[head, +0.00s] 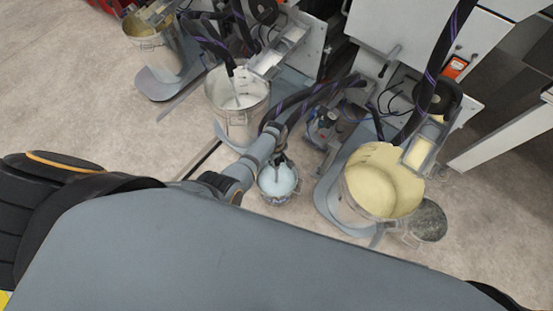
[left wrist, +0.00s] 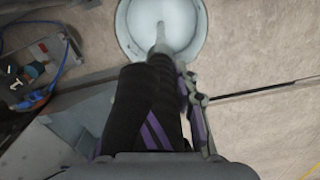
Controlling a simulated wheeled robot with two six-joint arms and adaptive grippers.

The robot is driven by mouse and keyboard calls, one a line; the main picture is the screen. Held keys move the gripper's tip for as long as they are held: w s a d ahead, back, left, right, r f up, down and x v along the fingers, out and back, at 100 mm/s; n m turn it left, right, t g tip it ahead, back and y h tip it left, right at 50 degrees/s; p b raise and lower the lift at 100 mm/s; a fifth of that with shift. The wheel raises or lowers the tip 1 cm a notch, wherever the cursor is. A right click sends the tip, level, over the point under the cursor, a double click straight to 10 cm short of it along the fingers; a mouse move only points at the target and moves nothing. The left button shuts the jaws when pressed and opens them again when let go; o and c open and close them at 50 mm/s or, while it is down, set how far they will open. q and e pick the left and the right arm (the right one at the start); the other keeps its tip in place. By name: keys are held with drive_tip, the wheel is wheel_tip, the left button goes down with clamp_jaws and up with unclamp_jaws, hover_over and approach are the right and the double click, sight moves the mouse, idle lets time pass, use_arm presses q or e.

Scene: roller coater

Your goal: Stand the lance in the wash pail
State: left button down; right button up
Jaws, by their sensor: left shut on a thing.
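The wash pail (head: 293,190) is a small metal pail with pale bluish liquid, standing on the floor in front of me. Its rim also shows at the top of the left wrist view (left wrist: 122,30). My left gripper (head: 281,160) is at the pail's far side, shut on the lance. The lance is a light grey tube (left wrist: 161,38) on a black, purple-striped hose (left wrist: 145,110). Its tip end lies over the pail's opening in the left wrist view; I cannot tell how deep it reaches. My right gripper is out of view.
A pail of white coating (head: 238,122) stands beyond to the left, with a tube in it. A large pail of cream coating (head: 383,185) stands on the right, beside a dark round lid (head: 430,220). Machine parts and hoses (head: 300,95) crowd the back.

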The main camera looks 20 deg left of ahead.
use_arm(q)
drive_tip(key=shift+f, duration=0.15)
drive_tip(key=shift+f+b, duration=0.8)
drive_tip(key=shift+f, duration=0.05)
drive_tip(key=c, duration=0.9)
unclamp_jaws()
drive_tip(key=shift+c, duration=0.2)
wheel_tip(320, 180, up, 7)
drive_tip(key=shift+r, duration=0.2)
drive_tip(key=shift+a, duration=0.1)
